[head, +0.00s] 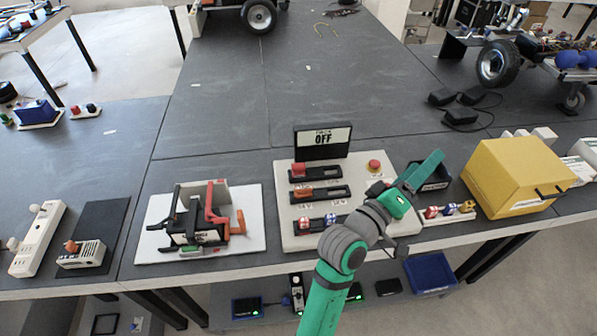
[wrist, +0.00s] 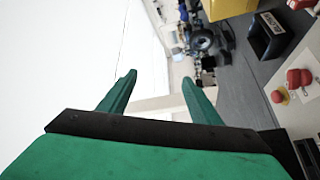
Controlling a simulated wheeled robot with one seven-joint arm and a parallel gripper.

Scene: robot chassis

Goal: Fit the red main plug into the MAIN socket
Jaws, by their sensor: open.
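My gripper (head: 428,170) is raised over the right side of the white switch panel (head: 286,240), its fingers pointing up and right. In the wrist view the fingers (wrist: 160,80) are apart with nothing between them. A red block (head: 299,169) sits in the panel's upper black slot and an orange-red one (head: 303,194) in the slot below. In the wrist view a red piece (wrist: 299,78) lies beside a round red button (wrist: 279,97); the button also shows in the head view (head: 375,166). No MAIN label is readable, so I cannot tell which red piece is the main plug.
A black sign (head: 322,154) reading OFF stands behind the panel. A white board (head: 155,245) with a black-and-red assembly is to the left. The table behind is mostly clear.

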